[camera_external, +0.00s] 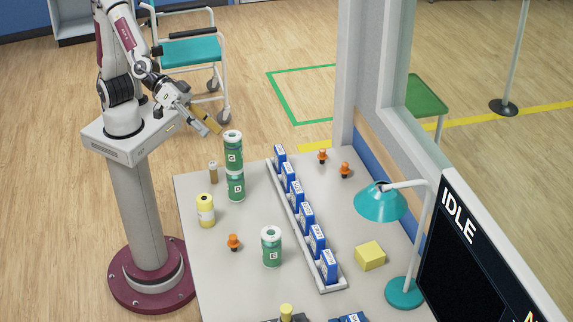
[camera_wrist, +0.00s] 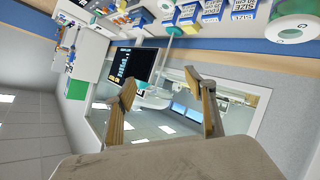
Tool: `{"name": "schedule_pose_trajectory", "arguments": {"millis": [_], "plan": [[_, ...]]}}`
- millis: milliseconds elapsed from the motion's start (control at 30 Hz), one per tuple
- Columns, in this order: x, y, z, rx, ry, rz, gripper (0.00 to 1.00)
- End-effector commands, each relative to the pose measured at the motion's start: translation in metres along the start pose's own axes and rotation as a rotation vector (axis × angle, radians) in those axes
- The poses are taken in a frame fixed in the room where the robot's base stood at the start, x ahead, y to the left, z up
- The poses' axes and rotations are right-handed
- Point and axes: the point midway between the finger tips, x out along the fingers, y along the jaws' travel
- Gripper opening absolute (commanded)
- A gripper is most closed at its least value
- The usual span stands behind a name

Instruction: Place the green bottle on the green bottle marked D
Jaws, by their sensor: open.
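A green bottle (camera_external: 233,143) with a white top stands upright on the green bottle marked D (camera_external: 236,187), at the back left of the table; the upper bottle's letter is too small to read surely. Another green bottle marked E (camera_external: 271,247) stands upright on the table nearer the front. My gripper (camera_external: 211,126) is just left of the upper bottle, at about its height, and looks apart from it. In the wrist view my gripper (camera_wrist: 160,83) is open with nothing between its fingers. A green bottle's white top (camera_wrist: 291,32) shows at the upper right there.
A long rack of blue and white boxes (camera_external: 306,220) runs along the table (camera_external: 210,270). A yellow bottle (camera_external: 205,210), a small brown bottle (camera_external: 213,172) and an orange item (camera_external: 233,242) stand at left. A teal lamp (camera_external: 380,203) and yellow block (camera_external: 370,255) are at right.

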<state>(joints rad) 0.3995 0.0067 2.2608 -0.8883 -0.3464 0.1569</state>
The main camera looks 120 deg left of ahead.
Motion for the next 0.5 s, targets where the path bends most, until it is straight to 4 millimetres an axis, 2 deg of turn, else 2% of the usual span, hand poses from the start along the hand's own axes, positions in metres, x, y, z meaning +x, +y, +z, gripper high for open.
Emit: {"name": "schedule_pose_trajectory", "arguments": {"millis": [33,267,500], "plan": [[-0.01,0.0,-0.004,0.011,-0.016,0.019,0.55],[-0.055,-0.005,0.002,0.097,-0.128,0.08,0.55],[-0.106,-0.028,0.015,0.202,-0.242,0.089,0.55]]}}
